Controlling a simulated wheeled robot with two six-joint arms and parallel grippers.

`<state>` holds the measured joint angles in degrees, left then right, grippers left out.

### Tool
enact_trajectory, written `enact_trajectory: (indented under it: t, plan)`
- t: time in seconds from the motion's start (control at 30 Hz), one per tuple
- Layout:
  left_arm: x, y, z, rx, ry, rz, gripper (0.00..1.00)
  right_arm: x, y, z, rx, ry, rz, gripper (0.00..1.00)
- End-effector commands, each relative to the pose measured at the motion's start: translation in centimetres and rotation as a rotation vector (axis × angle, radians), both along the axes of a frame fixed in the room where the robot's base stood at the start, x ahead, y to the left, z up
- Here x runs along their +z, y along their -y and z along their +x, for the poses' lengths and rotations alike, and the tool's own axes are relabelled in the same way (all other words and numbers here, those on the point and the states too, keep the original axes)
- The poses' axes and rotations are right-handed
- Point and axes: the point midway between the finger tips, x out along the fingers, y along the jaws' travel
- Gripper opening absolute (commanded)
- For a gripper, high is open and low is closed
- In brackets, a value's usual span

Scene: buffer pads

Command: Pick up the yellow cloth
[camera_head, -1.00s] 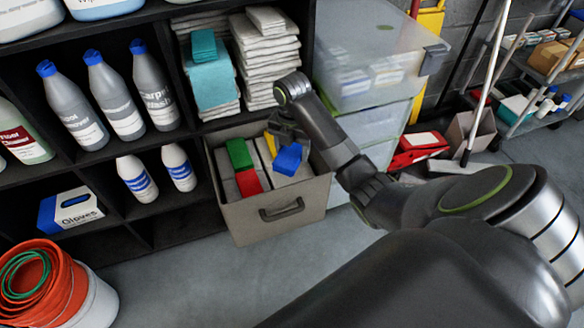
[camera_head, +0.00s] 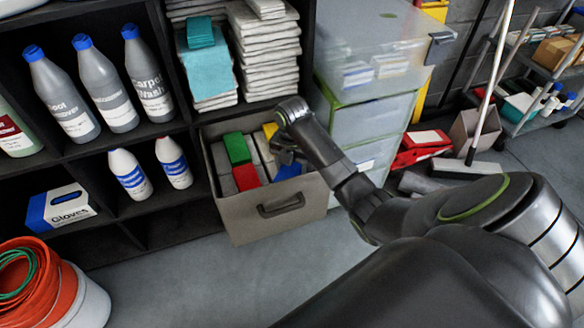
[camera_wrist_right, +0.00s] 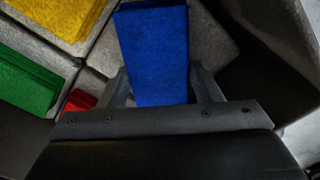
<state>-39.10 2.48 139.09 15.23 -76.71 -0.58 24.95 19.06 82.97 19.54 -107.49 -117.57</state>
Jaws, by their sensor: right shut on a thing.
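The yellow cloth (camera_head: 270,131) is a folded pad at the back of the grey bin, partly hidden by my right gripper (camera_head: 286,157). In the right wrist view the yellow cloth (camera_wrist_right: 66,14) lies at the upper left, apart from the fingers. My right gripper (camera_wrist_right: 160,85) is shut on a blue cloth (camera_wrist_right: 155,50), with one finger on each side of it. The blue cloth (camera_head: 289,171) sits inside the bin area. A green cloth (camera_head: 237,148) and a red cloth (camera_head: 246,177) lie to its left. My left gripper is out of view.
The grey bin (camera_head: 262,222) stands at the shelf's (camera_head: 188,226) lower right, its walls around the gripper. Clear drawers (camera_head: 372,132) stand close on the right. Stacked white cloths (camera_head: 266,60) lie above. The floor (camera_head: 215,275) in front is clear.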

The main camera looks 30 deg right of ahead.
Motion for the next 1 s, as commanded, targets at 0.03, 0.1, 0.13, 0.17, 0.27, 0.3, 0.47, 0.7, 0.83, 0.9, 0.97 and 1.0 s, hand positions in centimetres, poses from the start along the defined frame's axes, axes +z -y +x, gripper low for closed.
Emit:
enact_trajectory:
  t: [0.03, 0.1, 0.13, 0.17, 0.27, 0.3, 0.47, 0.7, 0.83, 0.9, 0.97, 1.0]
  plan:
    - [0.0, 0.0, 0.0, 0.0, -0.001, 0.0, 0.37, 0.1, 0.0, 0.0, 0.0, 0.0, 0.0, 0.36]
    - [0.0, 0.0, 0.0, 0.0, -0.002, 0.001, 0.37, 0.0, 0.0, 0.0, 0.0, 0.0, 0.0, 0.36]
    - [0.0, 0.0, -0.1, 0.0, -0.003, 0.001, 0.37, 0.0, 0.0, 0.0, 0.0, 0.0, 0.0, 0.36]
    - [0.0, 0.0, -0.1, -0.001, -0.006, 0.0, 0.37, -0.1, 0.0, 0.0, 0.0, 0.0, 0.0, 0.36]
    - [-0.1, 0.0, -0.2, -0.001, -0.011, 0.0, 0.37, -0.2, 0.0, 0.0, 0.0, 0.0, 0.0, 0.66]
    - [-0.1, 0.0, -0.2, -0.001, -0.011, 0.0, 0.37, -0.2, 0.0, 0.0, 0.0, 0.0, 0.0, 0.71]
    - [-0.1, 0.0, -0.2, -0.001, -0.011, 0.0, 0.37, -0.2, 0.0, 0.0, 0.0, 0.0, 0.0, 0.8]
    - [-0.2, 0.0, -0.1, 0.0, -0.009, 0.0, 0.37, 0.1, 0.0, 0.0, 0.0, 0.001, 0.0, 0.8]
    - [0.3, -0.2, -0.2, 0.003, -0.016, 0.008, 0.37, 1.8, 0.1, 0.1, 0.0, 0.003, -0.002, 0.8]
    - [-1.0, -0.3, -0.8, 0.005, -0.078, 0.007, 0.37, 3.3, 0.1, 0.1, -0.001, 0.003, -0.002, 0.8]
    - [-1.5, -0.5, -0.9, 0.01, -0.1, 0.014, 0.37, 4.7, 0.1, 0.1, 0.0, 0.006, -0.001, 0.8]
    - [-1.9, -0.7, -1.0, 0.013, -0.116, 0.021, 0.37, 5.7, 0.1, 0.1, 0.0, 0.003, -0.002, 0.8]
